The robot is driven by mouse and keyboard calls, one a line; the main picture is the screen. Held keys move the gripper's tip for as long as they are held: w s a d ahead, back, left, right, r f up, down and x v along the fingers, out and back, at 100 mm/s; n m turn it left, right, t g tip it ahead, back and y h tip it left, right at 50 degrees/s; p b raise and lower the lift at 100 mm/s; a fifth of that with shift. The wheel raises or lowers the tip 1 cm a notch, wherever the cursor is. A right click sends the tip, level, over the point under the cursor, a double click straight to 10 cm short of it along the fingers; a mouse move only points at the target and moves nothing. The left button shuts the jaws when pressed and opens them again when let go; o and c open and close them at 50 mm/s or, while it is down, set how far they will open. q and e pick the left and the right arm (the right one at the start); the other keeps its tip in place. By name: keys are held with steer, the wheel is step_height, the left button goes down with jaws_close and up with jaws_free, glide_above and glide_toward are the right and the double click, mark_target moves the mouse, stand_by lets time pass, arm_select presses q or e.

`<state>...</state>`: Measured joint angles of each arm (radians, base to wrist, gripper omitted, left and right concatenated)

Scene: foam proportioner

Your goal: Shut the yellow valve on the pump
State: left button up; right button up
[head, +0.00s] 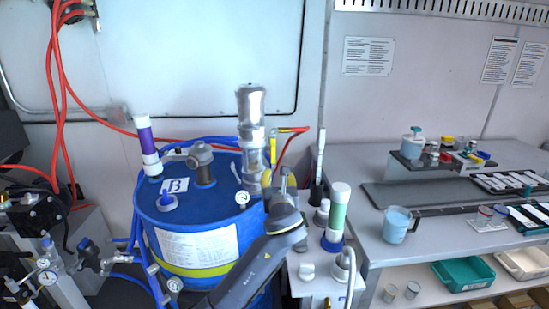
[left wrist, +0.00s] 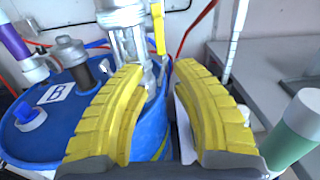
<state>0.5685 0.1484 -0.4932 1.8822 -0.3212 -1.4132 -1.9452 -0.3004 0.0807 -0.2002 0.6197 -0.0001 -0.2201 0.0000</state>
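The pump (head: 250,115) is a silver cylinder standing on a blue drum (head: 190,220) marked B. The yellow valve (head: 273,148) is a narrow lever on the pump's right side. In the left wrist view the yellow valve (left wrist: 158,30) stands upright beyond my fingertips, beside the clear pump body (left wrist: 130,40). My left gripper (head: 278,180) is in front of the pump's right side, just below the lever. In the left wrist view my left gripper (left wrist: 160,75) has its yellow fingers apart, with no object held between them. My right gripper is not in view.
A red hose (head: 290,145) runs beside the valve. A green-and-white cylinder (head: 337,215) stands close on the right. A purple-and-white tube (head: 146,145) stands on the drum's left. The grey bench (head: 430,250) carries a blue jug (head: 396,225) and trays.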

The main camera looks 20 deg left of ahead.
mark_target(273, 157)
arm_select(q)
steer(key=x, duration=1.4)
steer(key=shift+w+a, duration=0.1)
steer(key=shift+w, duration=0.15)
jaws_close()
